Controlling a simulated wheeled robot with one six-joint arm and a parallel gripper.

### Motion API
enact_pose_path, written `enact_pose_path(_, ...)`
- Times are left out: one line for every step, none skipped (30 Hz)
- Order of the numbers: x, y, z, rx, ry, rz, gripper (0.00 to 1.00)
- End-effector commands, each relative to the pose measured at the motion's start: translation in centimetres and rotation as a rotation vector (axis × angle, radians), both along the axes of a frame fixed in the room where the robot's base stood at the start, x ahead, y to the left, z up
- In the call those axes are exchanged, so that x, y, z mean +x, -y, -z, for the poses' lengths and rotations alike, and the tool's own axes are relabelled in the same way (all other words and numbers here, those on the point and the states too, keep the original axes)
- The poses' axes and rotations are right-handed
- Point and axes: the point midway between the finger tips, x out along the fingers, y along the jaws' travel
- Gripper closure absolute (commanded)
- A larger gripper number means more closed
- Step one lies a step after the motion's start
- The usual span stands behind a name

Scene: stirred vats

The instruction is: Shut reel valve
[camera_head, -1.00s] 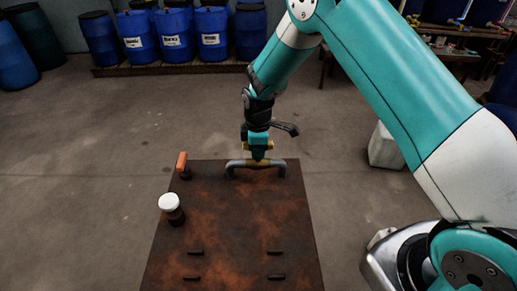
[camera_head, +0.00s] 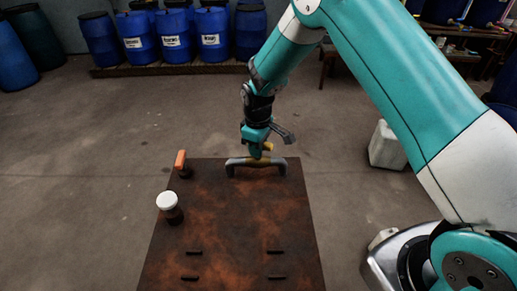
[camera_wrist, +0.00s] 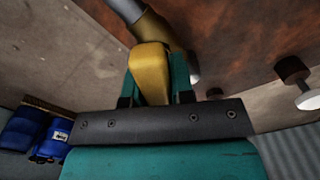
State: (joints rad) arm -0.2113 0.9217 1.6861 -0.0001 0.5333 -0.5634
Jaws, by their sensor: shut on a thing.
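A valve with a yellow handle (camera_head: 267,147) sits on a grey bent pipe (camera_head: 280,165) at the far edge of a rusty brown panel. My gripper (camera_head: 256,152) is over the pipe, tilted, with its fingers at the handle. In the wrist view the yellow handle (camera_wrist: 151,70) lies between the two teal fingers, and the gripper (camera_wrist: 154,85) is shut on it. The grey pipe (camera_wrist: 125,8) runs off at the top of that view. The fingers partly hide the valve body in the head view.
The rusty panel (camera_head: 235,225) also bears an orange-topped lever (camera_head: 181,160), a white-capped knob (camera_head: 168,202) and several small dark bars. Blue barrels (camera_head: 170,28) stand on a pallet at the back. A white canister (camera_head: 386,148) stands on the floor at right. The floor between is clear.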

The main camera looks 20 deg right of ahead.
Motion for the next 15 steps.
enact_pose_path(-0.04,0.0,0.12,0.0,-0.001,0.044,1.0)
enact_pose_path(-0.04,0.0,0.12,0.0,-0.001,0.072,1.0)
enact_pose_path(-0.05,0.01,0.12,-0.001,-0.002,0.111,1.0)
enact_pose_path(-0.05,0.01,0.12,-0.001,-0.002,0.139,1.0)
enact_pose_path(-0.06,0.0,0.12,-0.001,-0.002,0.167,1.0)
enact_pose_path(-0.06,0.01,0.12,-0.001,-0.002,0.206,1.0)
enact_pose_path(-0.06,0.01,0.11,-0.001,-0.002,0.234,1.0)
enact_pose_path(-0.06,0.01,0.11,-0.001,-0.002,0.262,1.0)
enact_pose_path(-0.05,0.01,0.1,-0.001,-0.002,0.301,1.0)
enact_pose_path(-0.05,0.01,0.09,-0.001,-0.002,0.329,1.0)
enact_pose_path(-0.05,0.01,0.08,-0.001,-0.002,0.358,1.0)
enact_pose_path(-0.04,0.0,0.07,-0.001,-0.002,0.396,1.0)
enact_pose_path(-0.04,0.0,0.06,-0.001,-0.002,0.424,1.0)
enact_pose_path(-0.04,0.01,0.06,-0.001,-0.002,0.452,1.0)
enact_pose_path(-0.04,0.01,0.05,-0.001,-0.001,0.491,1.0)
